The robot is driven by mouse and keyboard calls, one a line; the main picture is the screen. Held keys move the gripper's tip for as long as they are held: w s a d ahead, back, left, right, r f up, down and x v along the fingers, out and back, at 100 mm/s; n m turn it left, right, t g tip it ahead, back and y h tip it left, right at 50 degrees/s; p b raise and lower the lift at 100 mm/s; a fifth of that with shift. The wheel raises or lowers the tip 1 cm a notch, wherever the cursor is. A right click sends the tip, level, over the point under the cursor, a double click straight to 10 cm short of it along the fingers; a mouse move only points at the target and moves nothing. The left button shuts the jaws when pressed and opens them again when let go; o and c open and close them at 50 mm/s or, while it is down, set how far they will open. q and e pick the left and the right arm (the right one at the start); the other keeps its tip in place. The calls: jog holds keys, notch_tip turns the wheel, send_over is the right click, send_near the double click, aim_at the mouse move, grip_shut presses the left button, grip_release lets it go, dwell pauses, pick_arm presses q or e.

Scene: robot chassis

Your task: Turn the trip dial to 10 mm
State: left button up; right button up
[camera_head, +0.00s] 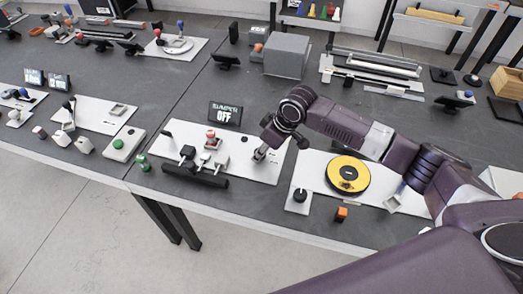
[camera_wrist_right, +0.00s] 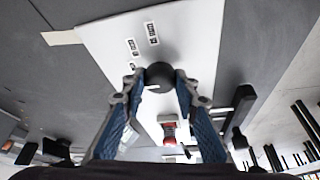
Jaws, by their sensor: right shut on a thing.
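The trip dial is a dark round knob (camera_wrist_right: 160,72) with a short white mark, on a white panel (camera_wrist_right: 105,35) in the right wrist view. Two small printed labels (camera_wrist_right: 142,40) sit beside it; I cannot read them. My right gripper (camera_wrist_right: 159,88) has its blue-padded fingers on either side of the knob, shut on it. In the head view my right gripper (camera_head: 262,153) is over the right part of the panel (camera_head: 268,173) and hides the dial. A display (camera_head: 225,115) behind the panel reads "OFF". My left gripper is not in view.
A red-topped control (camera_head: 211,136) and a black bar on levers (camera_head: 195,176) are on the same panel. To the right are a yellow disc (camera_head: 347,174), a black knob (camera_head: 299,196) and an orange cube (camera_head: 341,213). A grey box (camera_head: 287,55) stands behind.

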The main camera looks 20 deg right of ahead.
jog(key=shift+r+m+p, duration=0.2)
jog(key=shift+m+p, duration=0.1)
jog(key=shift+p, duration=0.3)
jog(key=shift+c, duration=0.2)
jog(key=shift+o, duration=0.2)
jog(key=m+h+p, duration=0.1)
jog(key=m+p, duration=0.1)
jog(key=p, duration=0.2)
jog(key=m+p, duration=0.3)
jog(key=p, duration=0.1)
jog(key=shift+s+a+r+t+h, duration=0.1)
jog(key=shift+a+t+h, duration=0.1)
jog(key=shift+t+h, duration=0.2)
jog(key=shift+m+h+p, duration=0.3)
jog(key=shift+m+p, duration=0.65)
jog(key=shift+m, duration=0.05)
jog(key=shift+c, duration=0.2)
jog(key=shift+f+m+h+p, duration=0.2)
jog(key=shift+m+h+p, duration=0.1)
jog(key=shift+m+p, duration=0.25)
jog(key=o, duration=1.2)
jog(key=shift+c, duration=0.2)
